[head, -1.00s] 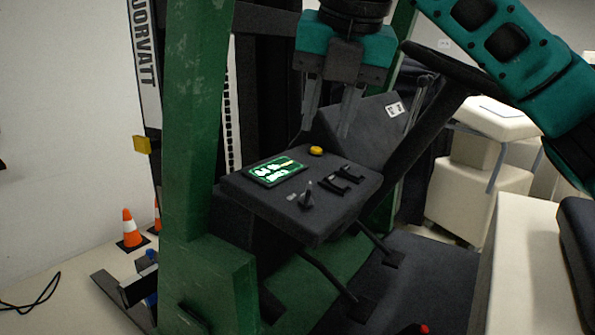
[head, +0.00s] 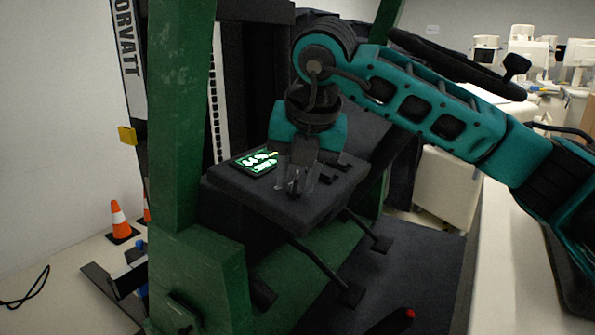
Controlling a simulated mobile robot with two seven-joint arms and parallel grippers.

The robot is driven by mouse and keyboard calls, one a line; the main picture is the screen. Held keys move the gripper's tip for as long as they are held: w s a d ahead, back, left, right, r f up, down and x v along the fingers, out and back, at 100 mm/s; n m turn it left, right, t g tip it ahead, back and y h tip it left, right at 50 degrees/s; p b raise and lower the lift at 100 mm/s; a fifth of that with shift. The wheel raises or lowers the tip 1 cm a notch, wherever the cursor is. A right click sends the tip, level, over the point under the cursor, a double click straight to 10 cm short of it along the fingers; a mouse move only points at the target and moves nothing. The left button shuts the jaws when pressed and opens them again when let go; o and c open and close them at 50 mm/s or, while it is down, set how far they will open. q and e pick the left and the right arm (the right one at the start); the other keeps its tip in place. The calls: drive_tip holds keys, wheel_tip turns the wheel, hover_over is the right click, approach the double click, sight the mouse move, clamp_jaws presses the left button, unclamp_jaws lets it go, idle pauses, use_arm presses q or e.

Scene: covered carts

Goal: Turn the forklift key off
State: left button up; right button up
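The forklift's dark control panel (head: 255,205) sits inside the green frame, with a lit green display (head: 256,162) on its left part. The small dark key (head: 296,184) stands on the panel's near side. My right gripper (head: 293,188) points down over the panel, its two fingers apart on either side of the key. Contact between the fingers and the key cannot be made out. The gripper and arm hide the yellow button and part of the switches. My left gripper is not in the head view.
A green post (head: 178,160) stands left of the panel. The dark steering wheel (head: 460,65) is behind my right arm. A red-tipped lever (head: 408,316) rises at the bottom. Orange cones (head: 119,218) stand on the floor at left. White furniture is at right.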

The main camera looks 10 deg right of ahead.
drive_tip(key=shift+c, duration=0.4)
clamp_jaws()
